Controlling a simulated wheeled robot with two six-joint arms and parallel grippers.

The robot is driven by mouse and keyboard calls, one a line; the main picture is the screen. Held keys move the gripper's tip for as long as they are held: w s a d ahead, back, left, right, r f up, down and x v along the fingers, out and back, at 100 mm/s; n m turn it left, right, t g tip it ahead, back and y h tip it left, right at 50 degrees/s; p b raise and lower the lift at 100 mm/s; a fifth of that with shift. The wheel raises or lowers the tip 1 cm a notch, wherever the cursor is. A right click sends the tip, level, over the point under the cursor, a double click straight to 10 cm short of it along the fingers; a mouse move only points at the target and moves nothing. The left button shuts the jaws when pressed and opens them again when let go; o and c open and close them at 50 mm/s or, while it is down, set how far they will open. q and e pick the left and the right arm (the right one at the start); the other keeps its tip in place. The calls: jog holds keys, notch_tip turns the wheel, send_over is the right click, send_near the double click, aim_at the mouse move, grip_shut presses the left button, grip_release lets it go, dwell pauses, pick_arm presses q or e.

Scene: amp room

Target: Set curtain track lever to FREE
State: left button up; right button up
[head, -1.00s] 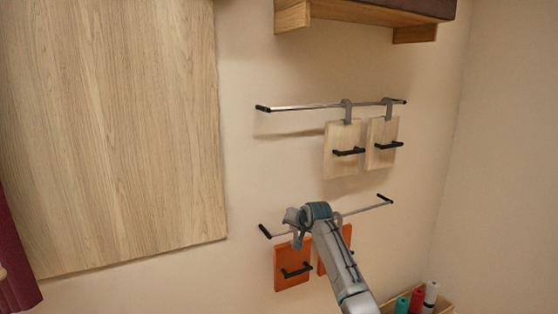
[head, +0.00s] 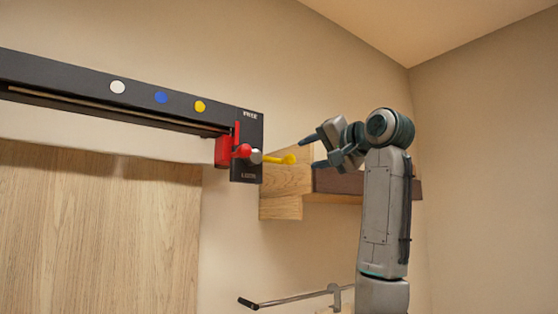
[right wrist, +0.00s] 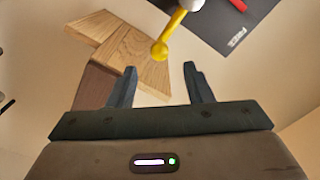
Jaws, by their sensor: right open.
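The curtain track lever (head: 276,159) is yellow with a round end knob and a pale hub. It points right, roughly level, from a black plate (head: 246,172) at the track's right end. The plate's upper label looks like FREE; its lower label is too small to read surely. My right gripper (head: 311,152) is open and empty, just right of the knob, fingers toward it. In the right wrist view the yellow knob (right wrist: 159,50) shows just beyond and between the open fingertips (right wrist: 157,68), not gripped. My left gripper is out of view.
A red block with a red ball (head: 224,150) sits left of the hub. The black track (head: 90,90) carries white, blue and yellow dots. A wooden shelf (head: 282,207) is behind and below the gripper. A metal rail (head: 290,299) is lower down.

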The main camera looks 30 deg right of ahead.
aim_at(293, 159)
jog(key=w+p, duration=0.2)
jog(key=w, duration=0.1)
jog(key=w+p, duration=0.1)
jog(key=w, duration=0.2)
jog(key=w+p, duration=0.2)
jog(key=w, duration=0.1)
jog(key=shift+w+a+r+p, duration=0.15)
jog(key=shift+w+a+p, duration=0.1)
jog(key=shift+w+p, duration=0.15)
jog(key=shift+w, duration=0.3)
jog(key=shift+c, duration=0.3)
jog(key=shift+f, duration=0.2)
grip_shut()
